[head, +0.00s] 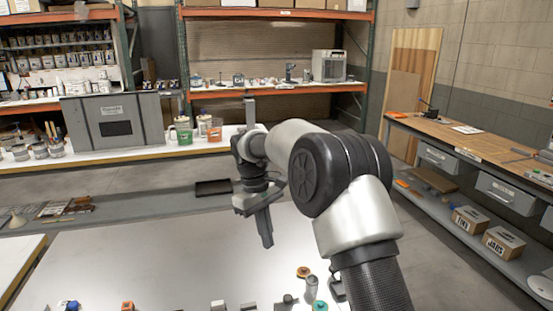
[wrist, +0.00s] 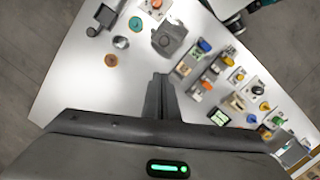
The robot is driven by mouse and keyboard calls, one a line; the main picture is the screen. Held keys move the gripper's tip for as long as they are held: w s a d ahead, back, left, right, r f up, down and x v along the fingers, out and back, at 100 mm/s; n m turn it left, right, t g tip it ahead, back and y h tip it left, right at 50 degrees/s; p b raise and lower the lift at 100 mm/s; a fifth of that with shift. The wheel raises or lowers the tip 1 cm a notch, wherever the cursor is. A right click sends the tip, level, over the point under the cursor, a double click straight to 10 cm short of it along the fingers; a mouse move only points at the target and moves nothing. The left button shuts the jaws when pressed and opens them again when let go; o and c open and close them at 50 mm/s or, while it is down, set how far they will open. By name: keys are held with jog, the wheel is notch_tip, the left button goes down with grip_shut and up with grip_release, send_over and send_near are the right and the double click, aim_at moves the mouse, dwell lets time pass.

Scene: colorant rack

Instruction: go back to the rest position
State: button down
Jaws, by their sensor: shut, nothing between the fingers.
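My gripper (head: 266,240) hangs above the white table (head: 150,240) in the head view, pointing down. In the wrist view its fingers (wrist: 158,82) are together with nothing between them. My arm reaches in from the lower right and bends down at the wrist. The gripper is apart from the objects on the table.
In the wrist view, a grey device (wrist: 169,38), a round orange-brown piece (wrist: 110,60) and several small coloured items stand on the table. The head view shows a grey box (head: 113,122) on the back bench and a wooden workbench (head: 480,145) at right. The table's middle is clear.

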jog(key=s+d+r+m+t+y+p, duration=0.1)
jog(key=s+d+r+m+t, duration=0.1)
jog(key=s+d+r, duration=0.55)
jog(key=s+d+r+m+t+p, duration=0.1)
jog(key=s+d+r+m, duration=0.3)
jog(key=r, duration=0.6)
jog(key=s+d+m+t, duration=0.1)
jog(key=s+d, duration=0.2)
jog(key=s, duration=0.6)
jog(key=s+d+m+t+y+p, duration=0.1)
jog(key=s+d+m+t, duration=0.1)
jog(key=s, duration=0.8)
jog(key=shift+d+r+t, duration=0.2)
jog(key=shift+d+t, duration=0.1)
jog(key=shift+d, duration=0.1)
